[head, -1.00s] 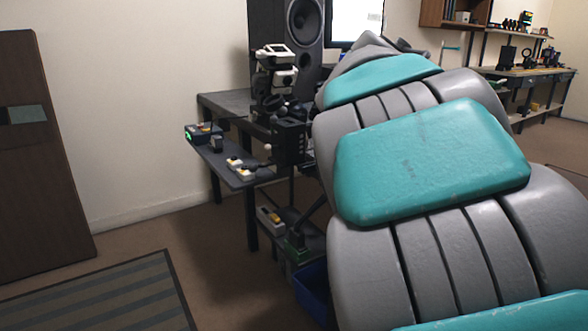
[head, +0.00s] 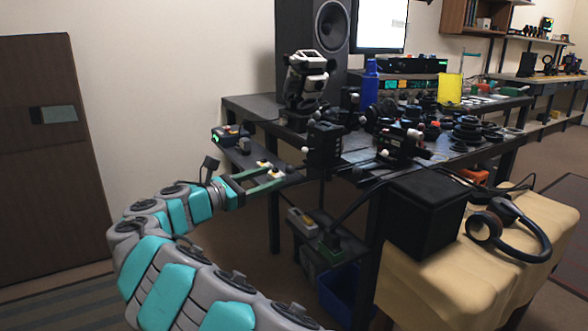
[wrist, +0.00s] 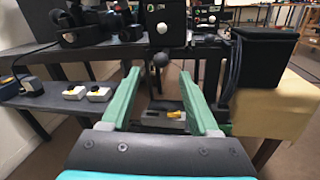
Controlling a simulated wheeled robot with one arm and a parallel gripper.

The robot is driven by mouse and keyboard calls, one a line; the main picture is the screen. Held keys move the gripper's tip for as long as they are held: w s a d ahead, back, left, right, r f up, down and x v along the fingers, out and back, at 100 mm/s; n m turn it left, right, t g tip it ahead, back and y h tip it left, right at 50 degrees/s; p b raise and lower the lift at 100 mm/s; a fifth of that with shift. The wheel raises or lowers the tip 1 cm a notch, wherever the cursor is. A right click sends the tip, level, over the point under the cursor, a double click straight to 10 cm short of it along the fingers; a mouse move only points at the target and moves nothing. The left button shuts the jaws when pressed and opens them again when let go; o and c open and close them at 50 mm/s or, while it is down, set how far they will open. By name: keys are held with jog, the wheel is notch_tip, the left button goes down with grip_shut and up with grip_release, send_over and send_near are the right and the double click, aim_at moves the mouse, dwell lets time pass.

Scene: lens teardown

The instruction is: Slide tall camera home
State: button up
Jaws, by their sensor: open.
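An upright black box-shaped body with a pale knob (head: 323,145), which may be the tall camera, stands at the workbench's front left edge. It shows at the top middle of the wrist view (wrist: 163,14). A black-and-white camera-like device (head: 305,82) stands behind it; I cannot tell which is the tall camera. A lower black unit with pale knobs (head: 400,145) sits to the right. My gripper (head: 275,175) has green fingers, open and empty, left of and below the upright black body. In the wrist view the fingers (wrist: 160,75) point towards the bench, apart from that body.
A low side shelf (head: 232,152) with button boxes lies by my fingers. The workbench (head: 250,104) holds a blue bottle (head: 370,85) and many dark lens parts. A black box (head: 425,213) and headphones (head: 508,232) rest on a cloth-covered surface at right. A blue bin (head: 340,290) stands below.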

aim_at(286, 170)
jog(key=x, duration=0.7)
jog(key=shift+w+d, duration=0.25)
jog(key=shift+d, duration=0.05)
jog(key=shift+c, duration=0.3)
grip_shut()
dwell(0.8)
